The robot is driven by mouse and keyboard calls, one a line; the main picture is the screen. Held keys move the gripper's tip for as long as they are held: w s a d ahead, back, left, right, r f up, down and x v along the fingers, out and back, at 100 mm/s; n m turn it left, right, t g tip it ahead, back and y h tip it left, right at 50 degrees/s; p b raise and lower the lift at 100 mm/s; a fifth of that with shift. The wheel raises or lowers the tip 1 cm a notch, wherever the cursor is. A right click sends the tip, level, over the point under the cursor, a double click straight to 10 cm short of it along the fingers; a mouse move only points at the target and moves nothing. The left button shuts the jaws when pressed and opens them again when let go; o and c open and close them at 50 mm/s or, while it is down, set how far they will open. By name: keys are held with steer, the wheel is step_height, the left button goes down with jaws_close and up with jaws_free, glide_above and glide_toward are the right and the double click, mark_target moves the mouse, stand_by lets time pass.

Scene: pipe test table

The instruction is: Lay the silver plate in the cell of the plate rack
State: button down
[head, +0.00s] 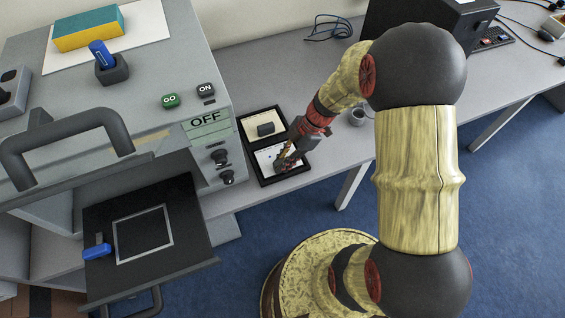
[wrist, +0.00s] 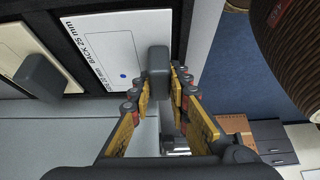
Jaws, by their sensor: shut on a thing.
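The plate rack (head: 287,177) is a black frame with two cells, on the table right of the grey machine. The pale, silver-white plate (head: 266,158) lies in line with the nearer cell; I cannot tell whether it is fully seated. In the wrist view this plate (wrist: 118,45) shows the print "BACK 25 mm", a blue dot and a dark grey knob (wrist: 158,62). My gripper (head: 282,162) is over it, with its fingertips (wrist: 162,85) shut on that knob. The fingers and wrist hide part of the plate in the head view.
A cream plate (head: 252,128) with a dark knob lies in the farther cell. The machine's open drawer (head: 190,215) with a square outline is at the lower left. A small grey cup (head: 357,117) stands right of my gripper. Bare table lies behind the rack.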

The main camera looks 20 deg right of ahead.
steer(key=shift+r, duration=0.1)
steer(key=c, duration=1.7)
jaws_free()
steer(key=p+v, duration=0.4)
steer(key=v, duration=0.8)
steer(key=shift+s+a+r+m+t+h, duration=1)
steer(key=shift+s+r+m, duration=1.7)
steer(key=shift+r, duration=1.15)
steer(key=shift+s+a+r+m+t+h, duration=0.95)
steer(key=shift+s+r+m, duration=1)
steer(key=shift+r+m, duration=1.6)
steer(key=shift+s+a+r+m+t+h, duration=0.95)
steer(key=shift+s+r+m, duration=1.6)
steer(key=shift+r, duration=1.55)
